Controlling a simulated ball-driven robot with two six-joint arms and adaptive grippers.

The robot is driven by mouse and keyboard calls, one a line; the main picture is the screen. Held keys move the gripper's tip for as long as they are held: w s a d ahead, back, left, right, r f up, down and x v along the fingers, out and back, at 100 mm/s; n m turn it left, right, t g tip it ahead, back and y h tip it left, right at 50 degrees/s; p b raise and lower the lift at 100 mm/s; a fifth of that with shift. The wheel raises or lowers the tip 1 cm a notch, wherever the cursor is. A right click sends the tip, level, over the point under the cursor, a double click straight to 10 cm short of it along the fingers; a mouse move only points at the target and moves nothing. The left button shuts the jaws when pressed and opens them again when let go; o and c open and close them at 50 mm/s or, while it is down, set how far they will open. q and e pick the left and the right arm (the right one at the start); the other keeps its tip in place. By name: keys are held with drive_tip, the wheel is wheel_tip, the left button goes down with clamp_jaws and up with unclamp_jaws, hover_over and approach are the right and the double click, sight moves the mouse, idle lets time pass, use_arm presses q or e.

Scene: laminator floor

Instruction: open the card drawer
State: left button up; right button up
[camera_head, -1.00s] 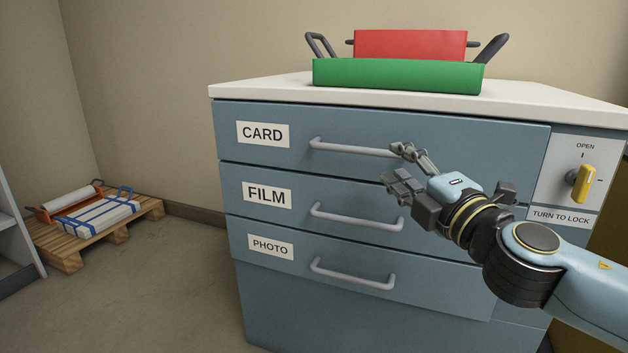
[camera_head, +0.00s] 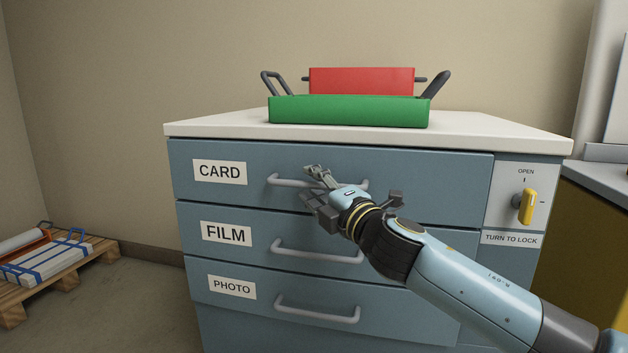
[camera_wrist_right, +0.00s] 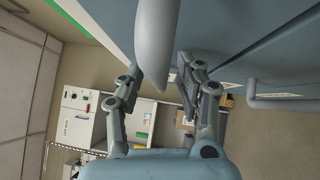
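The card drawer (camera_head: 420,170) is the top drawer of a blue-grey cabinet and sits flush in its front. It has a white CARD label (camera_head: 220,172) and a grey bar handle (camera_head: 288,181). My right gripper (camera_head: 313,187) is at the middle of this handle in the head view and hides part of it. In the right wrist view its two fingers (camera_wrist_right: 160,78) are apart, and the handle (camera_wrist_right: 156,40) lies between them, with gaps visible on both sides. The yellow lock knob (camera_head: 526,206) stands upright, in line with the OPEN mark. My left gripper is out of view.
The film drawer (camera_head: 410,255) and photo drawer (camera_head: 390,310) below are shut; their handles stick out. Green (camera_head: 350,112) and red (camera_head: 360,80) objects lie on the white cabinet top (camera_head: 480,125). A loaded pallet (camera_head: 75,265) is on the floor at left.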

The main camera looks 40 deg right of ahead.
drive_tip(key=shift+w, duration=0.15)
drive_tip(key=shift+c, duration=0.4)
clamp_jaws()
